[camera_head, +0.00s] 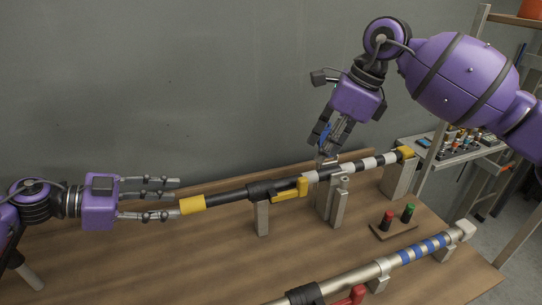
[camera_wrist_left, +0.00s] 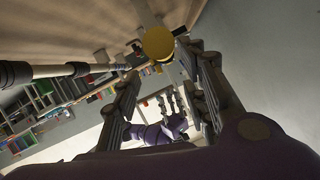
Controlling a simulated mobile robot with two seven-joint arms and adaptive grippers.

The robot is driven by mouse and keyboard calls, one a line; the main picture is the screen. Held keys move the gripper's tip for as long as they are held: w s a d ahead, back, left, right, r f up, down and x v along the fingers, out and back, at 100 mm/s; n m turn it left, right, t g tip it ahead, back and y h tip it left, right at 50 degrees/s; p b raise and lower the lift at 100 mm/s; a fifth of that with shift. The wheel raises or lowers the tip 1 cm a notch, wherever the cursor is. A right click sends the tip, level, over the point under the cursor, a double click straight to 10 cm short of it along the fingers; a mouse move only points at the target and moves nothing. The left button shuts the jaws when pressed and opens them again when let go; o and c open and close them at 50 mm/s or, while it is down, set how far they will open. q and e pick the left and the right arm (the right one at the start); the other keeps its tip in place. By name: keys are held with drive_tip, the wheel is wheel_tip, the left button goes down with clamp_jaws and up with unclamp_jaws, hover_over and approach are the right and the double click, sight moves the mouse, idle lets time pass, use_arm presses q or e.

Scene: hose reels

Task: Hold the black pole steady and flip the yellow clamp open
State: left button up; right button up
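The black pole (camera_head: 232,195) lies roughly level on upright grey supports, with a yellow end cap (camera_head: 192,204) at its left end. The yellow clamp (camera_head: 290,191) sits mid-pole, its lever lying along the pole. My left gripper (camera_head: 178,199) is open at the pole's left end, its fingertips above and below the cap's edge. The cap also shows near the fingertips in the left wrist view (camera_wrist_left: 158,43); contact cannot be told. My right gripper (camera_head: 325,146) points down above the pole, right of the clamp, fingers looking spread. Its exact gap from the pole is unclear.
A second, silver pole (camera_head: 385,262) with blue bands and a red clamp (camera_head: 352,297) lies across the front right. A small block with red and green buttons (camera_head: 398,219) stands between the poles. The wooden table (camera_head: 130,265) is clear at the front left.

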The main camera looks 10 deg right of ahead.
sight(205, 202)
use_arm(q)
drive_tip(key=x, duration=1.1)
drive_tip(key=shift+w+d+f, duration=0.1)
drive_tip(key=shift+w+d, duration=0.05)
drive_tip(key=shift+d, duration=0.15)
clamp_jaws()
